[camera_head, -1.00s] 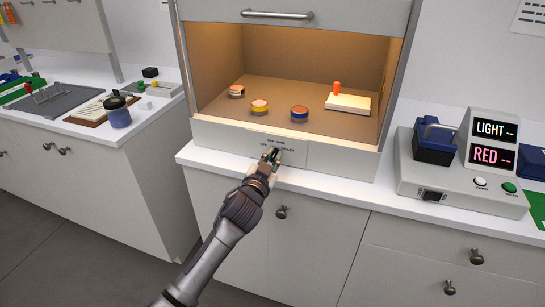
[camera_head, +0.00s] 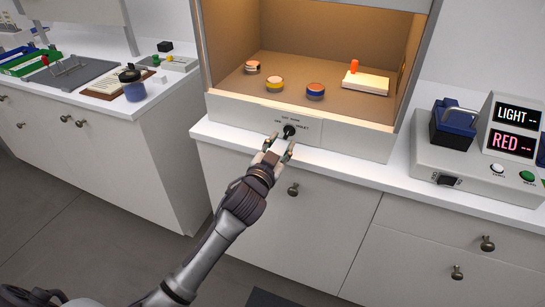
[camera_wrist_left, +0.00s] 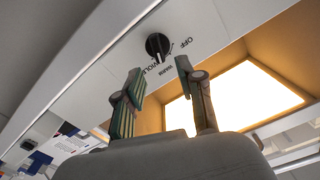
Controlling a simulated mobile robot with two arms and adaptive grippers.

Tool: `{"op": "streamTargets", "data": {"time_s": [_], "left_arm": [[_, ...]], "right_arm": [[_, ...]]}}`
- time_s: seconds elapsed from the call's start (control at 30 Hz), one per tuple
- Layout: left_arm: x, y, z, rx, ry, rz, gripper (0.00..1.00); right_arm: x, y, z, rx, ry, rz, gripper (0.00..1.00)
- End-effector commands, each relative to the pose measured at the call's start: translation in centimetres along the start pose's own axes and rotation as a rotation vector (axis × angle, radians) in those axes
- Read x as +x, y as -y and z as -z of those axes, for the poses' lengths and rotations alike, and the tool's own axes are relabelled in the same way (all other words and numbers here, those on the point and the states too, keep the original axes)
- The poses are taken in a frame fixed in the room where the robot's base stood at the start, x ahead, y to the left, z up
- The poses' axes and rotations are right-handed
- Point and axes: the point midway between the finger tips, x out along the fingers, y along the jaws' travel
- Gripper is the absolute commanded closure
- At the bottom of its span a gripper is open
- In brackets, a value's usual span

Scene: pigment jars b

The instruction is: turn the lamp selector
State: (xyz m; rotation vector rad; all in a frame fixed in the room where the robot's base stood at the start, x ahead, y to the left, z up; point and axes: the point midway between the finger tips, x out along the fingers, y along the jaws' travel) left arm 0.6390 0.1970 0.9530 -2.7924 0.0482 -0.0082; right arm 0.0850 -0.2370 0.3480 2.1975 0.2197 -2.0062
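The lamp selector (camera_head: 289,131) is a small black knob on the white front panel under the lit booth. In the left wrist view the knob (camera_wrist_left: 157,46) shows round and dark with a light pointer line, with OFF and VIOLET lettering beside it. My left gripper (camera_head: 279,144) is just in front of and below the knob, its fingers spread. In the left wrist view the two fingers (camera_wrist_left: 158,73) stand apart with nothing between them, and the knob lies beyond their tips, apart from them. My right gripper is not in view.
Inside the booth (camera_head: 300,72) are several small jars and a white block (camera_head: 366,83) with an orange knob. A grey device (camera_head: 467,172) with LIGHT and RED displays stands on the right counter. A blue jar (camera_head: 133,86) stands on the left counter.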

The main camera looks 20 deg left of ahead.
Motion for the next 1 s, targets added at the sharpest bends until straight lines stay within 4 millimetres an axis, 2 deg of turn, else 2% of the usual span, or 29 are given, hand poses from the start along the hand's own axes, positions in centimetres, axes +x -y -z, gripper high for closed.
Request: {"op": "streamTargets", "data": {"time_s": [0.03,0.2,0.4,0.9,1.0], "left_arm": [[-1.3,0.0,-0.1,0.000,0.001,-0.001,0.61],[-4.7,0.0,-0.1,-0.001,0.002,-0.001,0.61],[-6.8,0.0,0.0,0.000,0.001,0.000,0.61],[-7.2,0.0,0.0,0.000,0.000,0.000,0.61],[-7.1,-0.2,-0.6,0.000,0.013,-0.004,0.61]], "right_arm": [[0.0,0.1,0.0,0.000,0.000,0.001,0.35],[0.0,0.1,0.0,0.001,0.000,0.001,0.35],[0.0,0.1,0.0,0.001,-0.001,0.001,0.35],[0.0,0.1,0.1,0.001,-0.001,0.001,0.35],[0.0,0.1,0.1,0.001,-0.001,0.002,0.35]]}}
